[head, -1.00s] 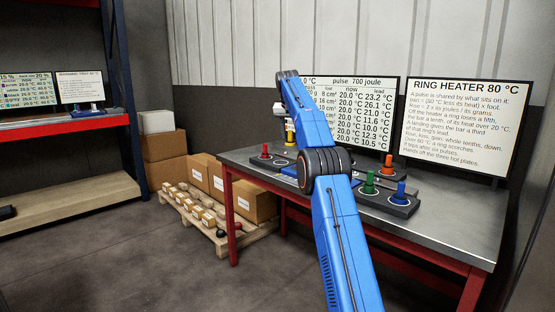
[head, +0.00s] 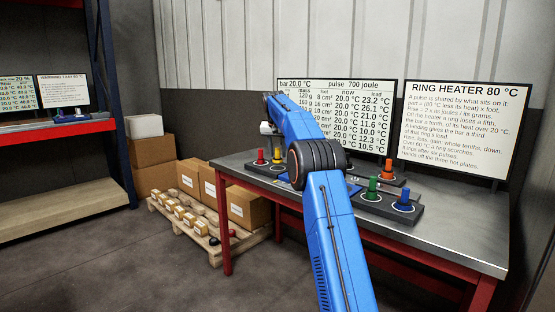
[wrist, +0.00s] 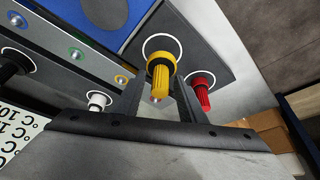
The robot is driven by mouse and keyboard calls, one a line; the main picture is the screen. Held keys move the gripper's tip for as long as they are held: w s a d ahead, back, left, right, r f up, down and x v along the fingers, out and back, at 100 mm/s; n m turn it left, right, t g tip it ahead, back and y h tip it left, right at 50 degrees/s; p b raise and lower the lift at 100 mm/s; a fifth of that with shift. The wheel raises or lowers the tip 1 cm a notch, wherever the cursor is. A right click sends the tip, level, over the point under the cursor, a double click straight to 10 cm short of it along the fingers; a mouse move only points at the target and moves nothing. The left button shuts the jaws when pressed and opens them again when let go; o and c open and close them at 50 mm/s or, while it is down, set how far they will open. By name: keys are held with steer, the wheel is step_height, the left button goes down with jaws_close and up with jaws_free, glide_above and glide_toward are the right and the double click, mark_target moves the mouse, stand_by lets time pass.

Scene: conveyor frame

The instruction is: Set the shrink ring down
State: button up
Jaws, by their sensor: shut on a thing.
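My gripper (wrist: 162,98) is shut on a yellow shrink ring piece with a ribbed upright grip (wrist: 160,78). In the wrist view the yellow piece is at a white circle on a dark plate (wrist: 190,38); I cannot tell whether it touches the plate. In the head view the yellow piece (head: 277,155) is low, beside a red piece (head: 261,156). The red piece also shows in the wrist view (wrist: 202,92), standing in its own white circle. My blue arm hides part of the dark plate in the head view.
Green (head: 372,188), blue (head: 404,199) and orange (head: 388,170) pieces stand on dark blocks on the grey bench (head: 445,232). White (wrist: 97,100) and black (wrist: 14,62) pieces show near my gripper. Two sign boards stand behind. The bench's front right is clear.

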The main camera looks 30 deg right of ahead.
mark_target(278, 158)
steer(key=shift+f, duration=1.5)
steer(key=o, duration=1.1)
steer(key=shift+f, duration=0.1)
